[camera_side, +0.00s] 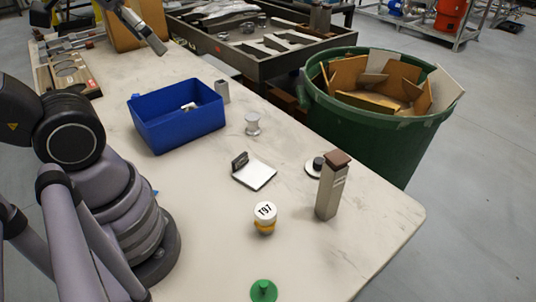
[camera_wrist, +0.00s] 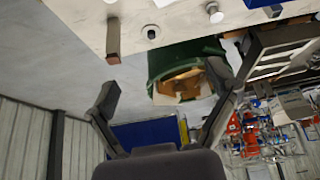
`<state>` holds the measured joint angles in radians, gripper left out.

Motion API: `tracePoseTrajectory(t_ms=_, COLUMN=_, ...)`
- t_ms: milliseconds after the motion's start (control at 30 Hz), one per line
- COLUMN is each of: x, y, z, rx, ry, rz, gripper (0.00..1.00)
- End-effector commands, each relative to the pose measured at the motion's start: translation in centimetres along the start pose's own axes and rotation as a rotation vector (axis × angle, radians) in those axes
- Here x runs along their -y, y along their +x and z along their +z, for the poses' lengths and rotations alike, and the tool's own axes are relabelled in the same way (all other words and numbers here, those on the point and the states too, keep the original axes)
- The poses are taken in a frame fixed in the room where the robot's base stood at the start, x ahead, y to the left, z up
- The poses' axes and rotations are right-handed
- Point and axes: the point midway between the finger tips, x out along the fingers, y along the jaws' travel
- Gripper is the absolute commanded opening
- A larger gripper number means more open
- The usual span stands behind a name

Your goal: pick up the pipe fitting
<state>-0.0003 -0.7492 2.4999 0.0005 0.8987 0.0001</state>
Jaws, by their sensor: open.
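A small silvery, spool-shaped piece, which looks like the pipe fitting (camera_side: 252,124), stands upright on the pale tabletop, right of the blue bin (camera_side: 160,126). A similar flanged piece shows near the top edge of the wrist view (camera_wrist: 215,13). My gripper (camera_wrist: 168,92) is open, its two fingers spread wide with nothing between them. It is well apart from the fitting. In the side view I cannot clearly make out my gripper.
A metal post with a brown top (camera_side: 332,187), a black-knobbed disc (camera_side: 315,166), a square plate (camera_side: 258,175), a jar marked 197 (camera_side: 265,218) and a green piece (camera_side: 263,291) stand on the table. A grey cylinder (camera_side: 222,91) is beside the bin. A green barrel (camera_side: 365,135) stands beyond the edge.

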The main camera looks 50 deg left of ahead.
Motion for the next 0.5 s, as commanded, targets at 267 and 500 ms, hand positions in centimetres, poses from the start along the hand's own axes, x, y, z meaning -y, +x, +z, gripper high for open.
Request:
tracePoseTrajectory(t_ms=267, x=4.0, y=4.5, z=-5.8, rx=-0.043, ry=0.022, rz=-0.129, gripper=0.86)
tracePoseTrajectory(t_ms=500, x=11.6, y=13.8, z=-11.9, rx=-0.120, ry=0.139, rz=-0.242, gripper=0.86)
